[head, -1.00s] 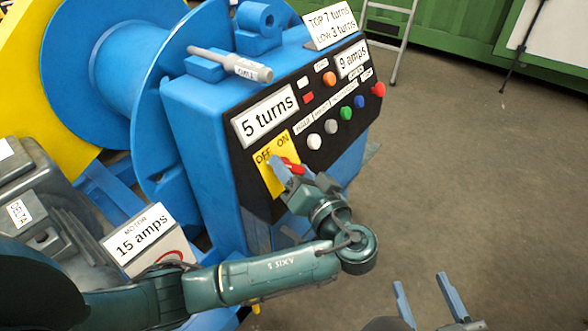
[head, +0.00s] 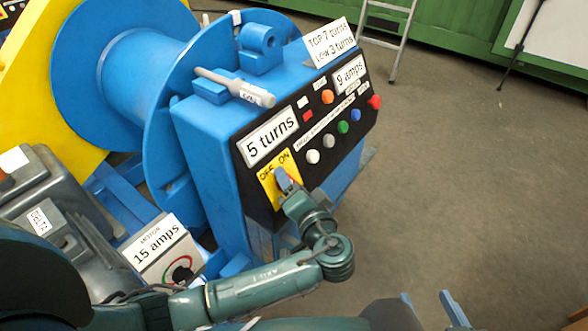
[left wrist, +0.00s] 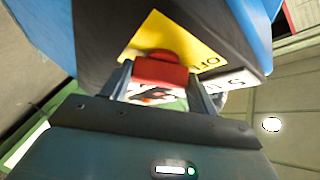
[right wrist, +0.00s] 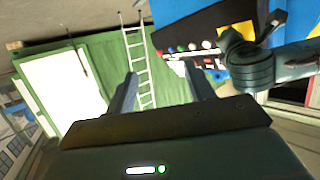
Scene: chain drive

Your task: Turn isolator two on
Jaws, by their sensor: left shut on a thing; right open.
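A yellow switch plate (head: 267,186) marked OFF and ON sits on the black front panel of the blue control box. My left gripper (head: 284,178) is at this plate, shut on the red switch handle (left wrist: 160,72), which shows between its two fingers in the left wrist view. In the head view the gripper mostly hides the handle, so its exact angle between OFF and ON cannot be told. No number two is readable on the plate. My right gripper (head: 428,304) is open and empty, low in the head view, away from the box.
A grey-handled tool (head: 235,86) rests on the box top. A "15 amps" sign (head: 158,250) stands at lower left. The floor (head: 470,190) on the right is clear.

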